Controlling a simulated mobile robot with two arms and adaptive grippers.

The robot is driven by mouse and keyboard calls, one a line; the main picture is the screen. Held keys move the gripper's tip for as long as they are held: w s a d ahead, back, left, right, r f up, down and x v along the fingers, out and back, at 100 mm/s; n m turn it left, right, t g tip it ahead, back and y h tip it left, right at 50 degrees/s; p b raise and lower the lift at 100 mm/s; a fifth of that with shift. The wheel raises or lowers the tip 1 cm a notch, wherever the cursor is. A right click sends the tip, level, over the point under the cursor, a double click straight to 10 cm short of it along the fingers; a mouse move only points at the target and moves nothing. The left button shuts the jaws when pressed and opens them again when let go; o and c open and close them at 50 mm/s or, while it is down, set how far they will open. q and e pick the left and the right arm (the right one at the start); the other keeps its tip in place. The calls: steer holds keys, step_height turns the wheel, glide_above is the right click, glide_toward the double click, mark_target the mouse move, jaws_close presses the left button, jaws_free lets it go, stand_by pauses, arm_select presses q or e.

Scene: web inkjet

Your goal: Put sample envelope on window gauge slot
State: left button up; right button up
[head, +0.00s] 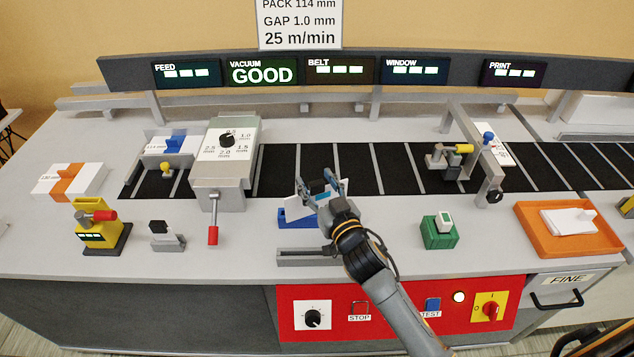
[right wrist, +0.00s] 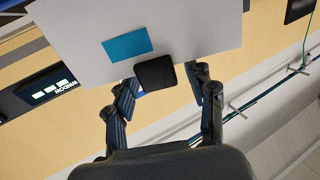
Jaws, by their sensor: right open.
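My right gripper (head: 322,190) is open, over the front middle of the bench. Its fingers stand either side of a small black block (right wrist: 155,72) on a white card-like piece with a blue patch, which looks like the sample envelope (right wrist: 205,25). In the head view the envelope (head: 336,190) is partly hidden by the fingers, and I cannot tell whether they touch the block. A blue holder (head: 290,217) sits just below and left of the gripper, partly covered. A grey slotted bar (head: 303,257) lies in front of it. I cannot tell which is the window gauge slot. My left gripper is out of view.
A black slatted belt (head: 350,165) runs behind the gripper. A grey unit with a red-handled lever (head: 213,235) stands left. A green block (head: 439,232) and an orange tray (head: 530,238) stand right. The red control panel (head: 385,308) is on the front face.

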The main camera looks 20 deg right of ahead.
steer(key=shift+r, duration=0.2)
steer(key=shift+r+p, duration=0.5)
steer(key=s+d+b, duration=0.1)
steer(key=s+b, duration=0.1)
steer(key=s, duration=1)
steer(key=shift+d+b, duration=0.2)
steer(key=shift+b, duration=0.15)
steer(key=shift+f, duration=0.15)
